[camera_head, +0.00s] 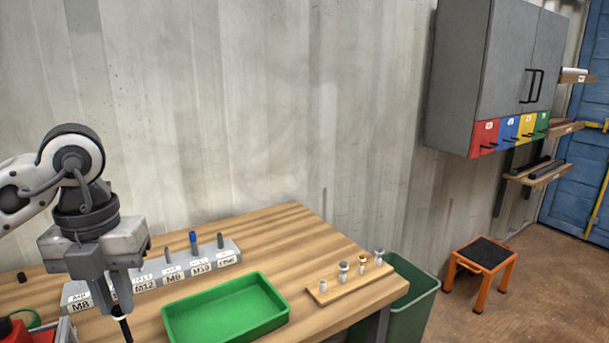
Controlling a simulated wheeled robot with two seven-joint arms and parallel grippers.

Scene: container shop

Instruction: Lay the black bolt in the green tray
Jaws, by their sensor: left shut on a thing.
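The green tray (258,328) lies on the wooden workbench, and it looks empty. My left gripper (113,304) is above the bench, to the left of the tray. My right gripper is not in view.
A grey labelled rack (215,261) with several upright pieces, one blue-topped, stands behind the tray. A wooden strip (328,292) with several small fittings lies to its right. A red object (14,332) is at the lower left. A green bin (412,305) stands beyond the bench.

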